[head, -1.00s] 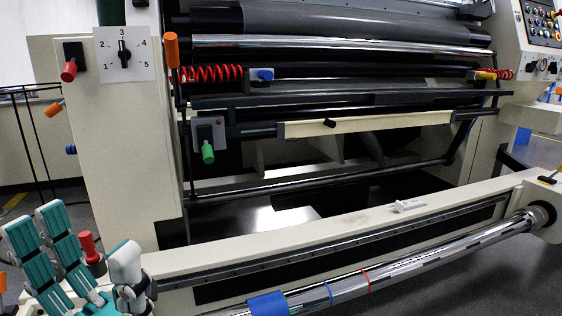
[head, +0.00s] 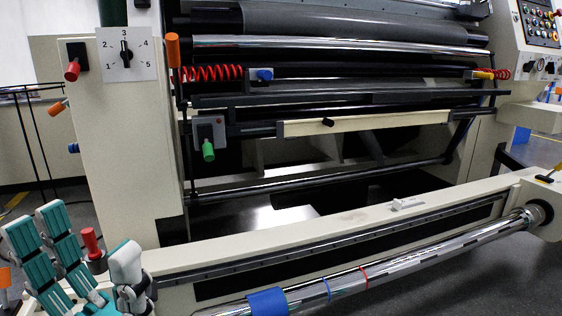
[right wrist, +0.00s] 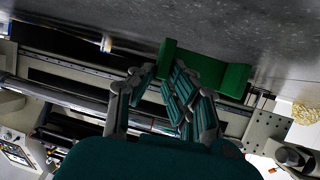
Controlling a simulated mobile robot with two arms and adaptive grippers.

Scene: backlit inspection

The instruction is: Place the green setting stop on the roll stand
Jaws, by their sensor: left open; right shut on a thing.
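The green setting stop (right wrist: 222,73) is a channel-shaped block with raised ends, seen in the right wrist view. My right gripper (right wrist: 178,88) is shut on it, and its fingers hide part of the block. Grey floor shows behind the block. The roll stand shows in the head view as a long beige beam (head: 330,233) with a scale strip and a chrome roll (head: 400,263) along its front. My left gripper (head: 82,262) is open and empty at the lower left of the head view. My right gripper and the green stop are not in the head view.
The chrome roll bears a blue collar (head: 268,302) and a red band (head: 364,277). A small white piece (head: 408,203) sits on the beam top. A red knob (head: 91,243) stands by my left gripper. A green-handled lever (head: 208,150) hangs on the machine frame.

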